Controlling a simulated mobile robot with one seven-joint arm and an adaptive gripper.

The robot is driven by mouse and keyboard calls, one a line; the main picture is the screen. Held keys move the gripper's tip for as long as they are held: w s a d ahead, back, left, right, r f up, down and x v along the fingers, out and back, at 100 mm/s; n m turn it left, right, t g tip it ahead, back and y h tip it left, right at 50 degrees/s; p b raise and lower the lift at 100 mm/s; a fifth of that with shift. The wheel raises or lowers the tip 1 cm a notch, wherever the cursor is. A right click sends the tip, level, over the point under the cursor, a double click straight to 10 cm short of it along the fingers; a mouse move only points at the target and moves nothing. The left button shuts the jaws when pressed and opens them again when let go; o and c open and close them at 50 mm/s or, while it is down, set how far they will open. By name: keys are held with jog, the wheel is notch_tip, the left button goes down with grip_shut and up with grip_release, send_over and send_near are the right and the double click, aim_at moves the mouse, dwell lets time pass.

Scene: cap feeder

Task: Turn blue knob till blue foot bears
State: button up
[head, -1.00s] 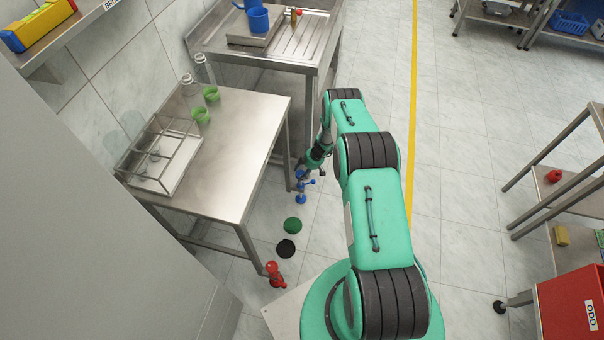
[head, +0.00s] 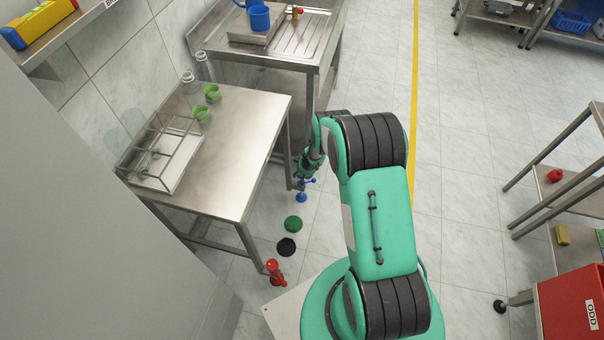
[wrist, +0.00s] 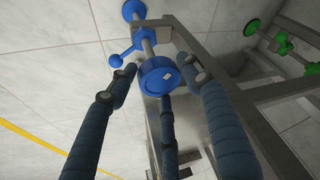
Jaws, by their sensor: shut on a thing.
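My arm partly hides this in the head view.
A red foot with a knob (head: 274,272) is at the table's front leg. A green disc (head: 293,223) and a black disc (head: 286,247) lie on the floor between.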

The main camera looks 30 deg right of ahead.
jog(key=m, duration=0.2)
jog(key=m+h, duration=0.1)
jog(key=shift+w+a+r, duration=0.15)
jog(key=shift+w+a, duration=0.1)
jog(key=shift+w, duration=0.05)
jog(key=m+h, duration=0.1)
jog(key=m, duration=0.2)
jog(key=shift+d+m+g, duration=0.1)
jog(key=shift+m+g, duration=0.2)
jog(key=shift+w+m+g+h, duration=0.25)
jog(key=shift+m+h, duration=0.35)
jog(key=shift+m, duration=0.6)
jog(key=shift+c, duration=0.3)
jog(key=shift+w+d+r, duration=0.1)
jog(key=shift+r, duration=0.1)
jog(key=o, duration=1.1)
